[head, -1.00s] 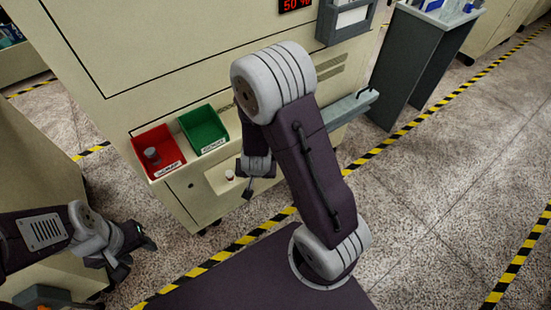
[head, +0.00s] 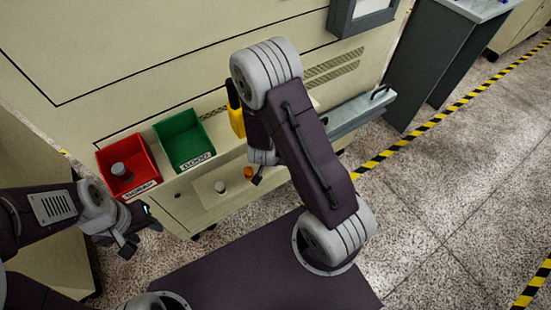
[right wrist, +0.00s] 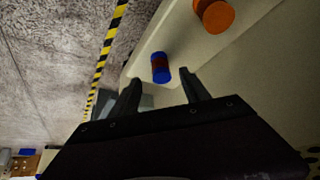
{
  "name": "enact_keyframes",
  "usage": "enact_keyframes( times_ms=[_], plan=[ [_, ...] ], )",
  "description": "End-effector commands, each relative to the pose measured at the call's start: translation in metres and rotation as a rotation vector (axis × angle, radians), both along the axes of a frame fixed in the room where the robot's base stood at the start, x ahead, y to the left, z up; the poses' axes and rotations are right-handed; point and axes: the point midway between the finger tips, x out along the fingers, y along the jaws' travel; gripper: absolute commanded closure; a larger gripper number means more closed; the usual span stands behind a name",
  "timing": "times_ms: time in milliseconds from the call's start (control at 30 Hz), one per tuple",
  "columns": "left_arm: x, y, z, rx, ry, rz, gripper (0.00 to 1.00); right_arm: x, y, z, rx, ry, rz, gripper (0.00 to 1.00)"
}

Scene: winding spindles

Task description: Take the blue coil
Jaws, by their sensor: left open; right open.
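The blue coil (right wrist: 160,67) shows in the right wrist view as a small spool with blue ends and a dark red middle. It lies in a pale tray (right wrist: 184,40). My right gripper (right wrist: 163,90) is open, and the coil is just beyond its fingertips, roughly in line with the gap. No finger is seen touching it. In the head view my right gripper (head: 257,180) is small, low over the tray (head: 205,205), and I cannot make out the coil there. My left gripper (head: 128,243) is open and empty, left of the tray.
Above are a red bin (head: 140,150) holding a grey piece and an empty green bin (head: 180,128). A grey ledge (head: 350,118) juts out at right.

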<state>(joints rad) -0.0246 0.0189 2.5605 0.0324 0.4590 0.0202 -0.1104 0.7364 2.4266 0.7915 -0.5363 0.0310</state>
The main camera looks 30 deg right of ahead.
Motion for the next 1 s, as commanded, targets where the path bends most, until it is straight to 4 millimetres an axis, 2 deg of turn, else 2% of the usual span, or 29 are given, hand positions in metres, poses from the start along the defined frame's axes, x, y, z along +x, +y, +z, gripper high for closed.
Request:
enact_keyframes(
  times_ms=[300, 567, 767, 1000],
  plan=[
    [0.000, 0.000, -0.018, 0.000, 0.000, 0.000, 0.53, 0.018, -0.014, -0.042, 0.000, 0.001, -0.001, 0.46],
    [0.000, 0.000, -0.018, 0.000, -0.001, 0.000, 0.53, 0.020, -0.015, -0.044, 0.000, 0.001, 0.001, 0.46],
    [0.000, 0.000, -0.018, 0.000, -0.001, 0.000, 0.53, 0.020, -0.015, -0.044, 0.000, 0.001, 0.001, 0.99],
    [0.000, 0.000, -0.017, 0.000, -0.001, 0.000, 0.53, 0.020, -0.015, -0.044, 0.000, 0.000, 0.001, 1.00]
  ],
)
